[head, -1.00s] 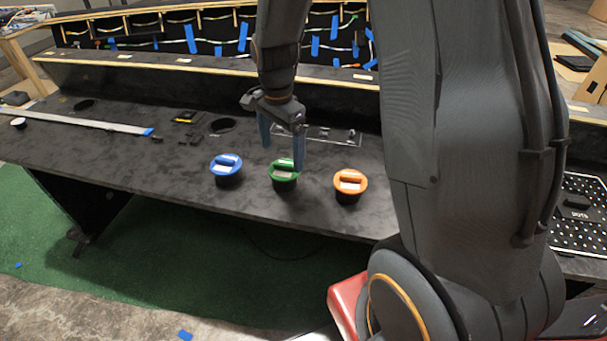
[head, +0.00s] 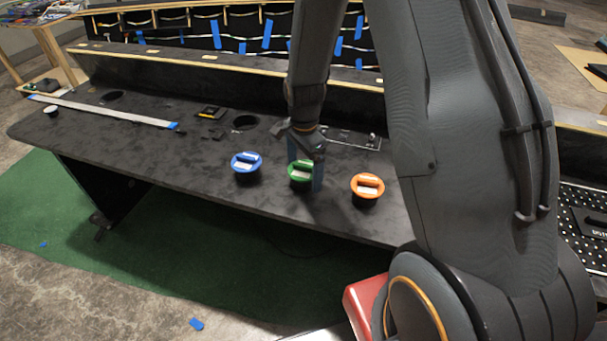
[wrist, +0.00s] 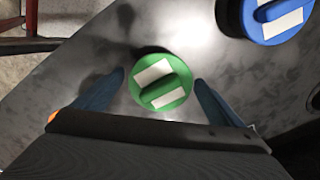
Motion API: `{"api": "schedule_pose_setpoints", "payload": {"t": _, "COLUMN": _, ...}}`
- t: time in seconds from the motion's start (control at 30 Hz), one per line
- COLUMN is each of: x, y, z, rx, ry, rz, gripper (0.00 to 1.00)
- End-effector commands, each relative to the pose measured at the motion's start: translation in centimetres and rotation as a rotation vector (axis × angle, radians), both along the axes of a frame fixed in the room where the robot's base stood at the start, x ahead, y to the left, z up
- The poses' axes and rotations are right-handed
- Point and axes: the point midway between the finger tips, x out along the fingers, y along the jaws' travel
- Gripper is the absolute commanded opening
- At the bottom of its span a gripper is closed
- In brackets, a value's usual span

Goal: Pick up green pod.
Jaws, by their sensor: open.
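The green pod (head: 299,170) stands on the black console top, between the blue pod and the orange pod. It has a round green lid with a raised grip bar and white label patches. My gripper (head: 305,172) is open and low over it, its blue fingers partly covering it in the head view. In the wrist view the green pod (wrist: 161,82) lies between and just ahead of the two blue fingertips (wrist: 159,78), with a small gap on each side. I cannot tell whether a finger touches it.
The blue pod (head: 246,164) stands to the left and the orange pod (head: 367,188) to the right, both close by. The console top (head: 150,165) has round holes (head: 244,122) farther back. A light strip (head: 105,111) lies at the left. The console's front edge is near the pods.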

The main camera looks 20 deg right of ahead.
Motion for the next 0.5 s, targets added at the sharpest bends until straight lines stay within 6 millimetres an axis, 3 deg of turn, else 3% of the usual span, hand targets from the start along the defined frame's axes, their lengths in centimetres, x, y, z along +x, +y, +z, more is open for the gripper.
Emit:
{"api": "schedule_pose_setpoints", "payload": {"t": 0.2, "x": 0.01, "y": 0.0, "z": -0.04, "rx": 0.0, "ry": 0.0, "rz": 0.0, "gripper": 0.89}}
{"api": "schedule_pose_setpoints", "payload": {"t": 0.43, "x": 0.0, "y": 0.01, "z": -0.03, "rx": 0.0, "ry": 0.0, "rz": 0.001, "gripper": 0.5}}
{"api": "schedule_pose_setpoints", "payload": {"t": 0.5, "x": 0.01, "y": 0.01, "z": -0.02, "rx": 0.0, "ry": 0.0, "rz": 0.0, "gripper": 0.45}}
